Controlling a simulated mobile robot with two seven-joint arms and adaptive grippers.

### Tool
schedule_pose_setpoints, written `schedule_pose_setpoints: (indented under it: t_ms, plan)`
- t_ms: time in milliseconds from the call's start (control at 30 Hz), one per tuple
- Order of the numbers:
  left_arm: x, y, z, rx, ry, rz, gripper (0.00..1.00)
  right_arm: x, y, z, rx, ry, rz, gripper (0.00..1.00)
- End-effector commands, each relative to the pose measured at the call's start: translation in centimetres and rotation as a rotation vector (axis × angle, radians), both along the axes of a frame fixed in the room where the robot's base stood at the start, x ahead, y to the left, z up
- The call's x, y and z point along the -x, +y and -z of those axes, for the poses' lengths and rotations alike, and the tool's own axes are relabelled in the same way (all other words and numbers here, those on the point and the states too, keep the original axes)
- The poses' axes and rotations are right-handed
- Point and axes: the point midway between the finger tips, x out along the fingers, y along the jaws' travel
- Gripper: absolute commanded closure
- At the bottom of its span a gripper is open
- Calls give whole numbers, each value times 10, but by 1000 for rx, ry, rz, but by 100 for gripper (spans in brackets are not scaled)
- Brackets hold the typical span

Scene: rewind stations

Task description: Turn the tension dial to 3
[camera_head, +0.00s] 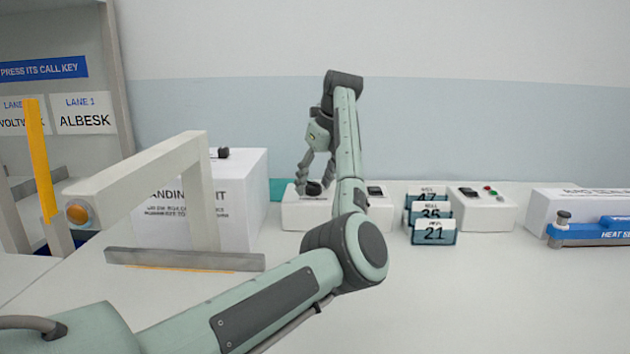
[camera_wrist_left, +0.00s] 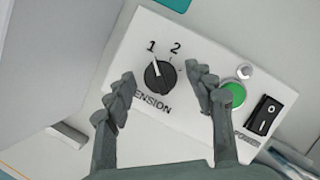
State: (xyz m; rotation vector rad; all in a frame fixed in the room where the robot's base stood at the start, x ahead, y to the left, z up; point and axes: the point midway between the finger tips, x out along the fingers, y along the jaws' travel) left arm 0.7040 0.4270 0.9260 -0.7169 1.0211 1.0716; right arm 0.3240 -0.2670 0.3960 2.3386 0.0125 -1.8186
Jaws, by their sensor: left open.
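The black tension dial (camera_wrist_left: 160,75) sits on a white control box (camera_wrist_left: 135,60) in the left wrist view. Its white pointer line points up and left, toward the printed 1; a 2 is printed to the right of that. No 3 is readable; my right-hand finger covers part of that side. The left finger hides the start of the word TENSION. My left gripper (camera_wrist_left: 161,71) is open, with its fingers on either side of the dial, apparently above it and not closed on it. In the head view my left gripper (camera_head: 314,184) points down over the white box (camera_head: 295,214). My right gripper is not in view.
Beside the dial are a green button (camera_wrist_left: 235,94), a round silver piece (camera_wrist_left: 244,70) and a black power rocker switch (camera_wrist_left: 265,115). Numbered cards (camera_head: 433,232) and another control box (camera_head: 485,212) stand to the right. A white frame (camera_head: 140,165) stands left. The front bench is clear.

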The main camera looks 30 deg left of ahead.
Motion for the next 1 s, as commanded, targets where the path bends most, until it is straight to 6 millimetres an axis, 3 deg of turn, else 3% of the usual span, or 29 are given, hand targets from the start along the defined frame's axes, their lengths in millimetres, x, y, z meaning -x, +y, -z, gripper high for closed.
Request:
schedule_pose_setpoints:
  t_ms: [67,467,767,1000]
  plan:
    - [0,0,0,0,0,0,47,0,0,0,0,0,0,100]
    - [0,0,0,0,1,0,96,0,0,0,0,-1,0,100]
    - [0,0,0,-1,0,39,96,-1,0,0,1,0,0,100]
    - [1,-1,1,1,-2,177,96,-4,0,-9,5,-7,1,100]
